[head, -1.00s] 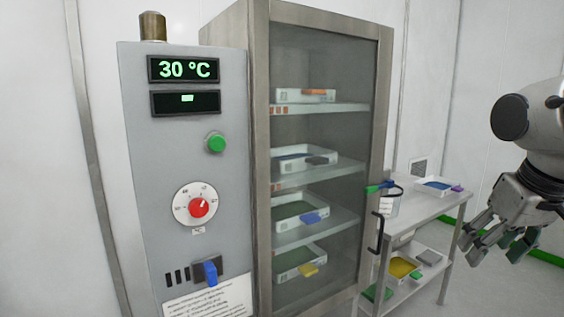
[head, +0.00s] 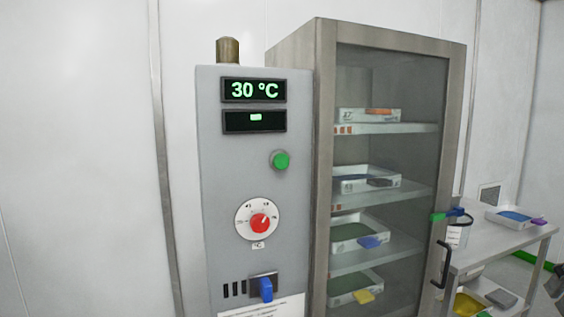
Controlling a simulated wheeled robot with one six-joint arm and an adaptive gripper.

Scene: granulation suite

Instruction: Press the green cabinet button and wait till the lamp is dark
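The green button (head: 280,161) sits on the grey control panel (head: 215,180) of the cabinet (head: 325,150), below two displays. The upper display (head: 254,90) reads 30 °C in green; the lower display (head: 254,121) shows only a short green mark. A brownish lamp (head: 228,50) stands on top of the panel and looks unlit. My gripper is not clearly in view; only a small dark piece of my arm may show at the lower right edge. Nothing touches the button.
Below the button are a red dial (head: 259,222) and a blue switch (head: 265,289). The cabinet's glass door is closed, with trays on shelves behind it and a dark handle (head: 444,264). A steel table (head: 500,240) with a tray stands at right. Wall space at left is clear.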

